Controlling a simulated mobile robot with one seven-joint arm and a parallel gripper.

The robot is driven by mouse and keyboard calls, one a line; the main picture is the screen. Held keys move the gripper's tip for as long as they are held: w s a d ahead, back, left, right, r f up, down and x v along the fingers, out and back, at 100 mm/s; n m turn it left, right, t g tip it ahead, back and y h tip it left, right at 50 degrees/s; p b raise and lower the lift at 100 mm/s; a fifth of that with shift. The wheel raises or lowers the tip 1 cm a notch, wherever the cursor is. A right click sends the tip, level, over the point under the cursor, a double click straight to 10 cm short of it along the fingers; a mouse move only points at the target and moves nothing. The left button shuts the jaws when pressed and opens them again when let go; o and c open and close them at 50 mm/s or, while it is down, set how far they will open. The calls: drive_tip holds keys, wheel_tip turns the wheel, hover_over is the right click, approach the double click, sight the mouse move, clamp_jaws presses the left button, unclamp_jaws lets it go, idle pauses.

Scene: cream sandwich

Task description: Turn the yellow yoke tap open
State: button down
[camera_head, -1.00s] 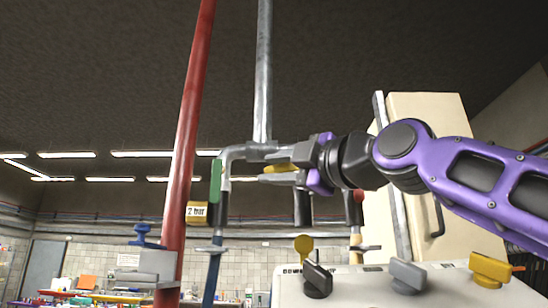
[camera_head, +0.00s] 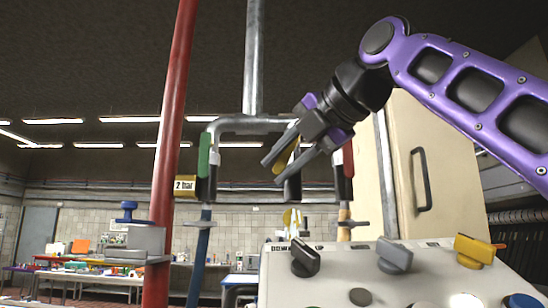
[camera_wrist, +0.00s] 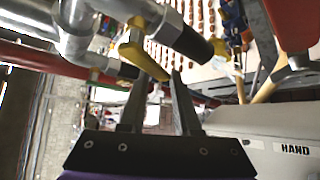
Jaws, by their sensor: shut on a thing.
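The yellow yoke tap (camera_head: 284,159) sits under the grey yoke pipe, its lever slanting down to the left in the head view. My gripper (camera_head: 270,167) comes from the upper right and is shut on this lever, with its fingers slanting the same way. In the wrist view the yellow lever (camera_wrist: 143,58) runs down between the two fingers of my gripper (camera_wrist: 159,80). The head view shows the lever only partly, between the fingers.
A green-handled tap (camera_head: 203,155) is on the left pipe and a red-handled one (camera_head: 348,160) on the right. A red pipe (camera_head: 172,130) stands further left. Below is a panel with black (camera_head: 305,258), grey (camera_head: 395,255) and yellow (camera_head: 474,249) knobs. A cream cabinet (camera_head: 440,150) stands right.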

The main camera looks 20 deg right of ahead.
drive_tip(key=shift+s+d+f+n+g+h, duration=0.1)
drive_tip(key=shift+s+d+n+g+h, duration=0.05)
drive_tip(key=shift+d+n+g+h, duration=0.4)
drive_tip(key=shift+s+d+f+n+g+h, duration=0.1)
drive_tip(key=shift+d+n+g+h, duration=0.2)
drive_tip(key=shift+h, duration=0.45)
drive_tip(key=shift+d+r, duration=0.1)
drive_tip(key=shift+d, duration=0.1)
drive_tip(key=c, duration=0.8)
unclamp_jaws()
drive_tip(key=shift+d, duration=0.15)
drive_tip(key=shift+o, duration=0.2)
drive_tip(key=shift+s, duration=0.1)
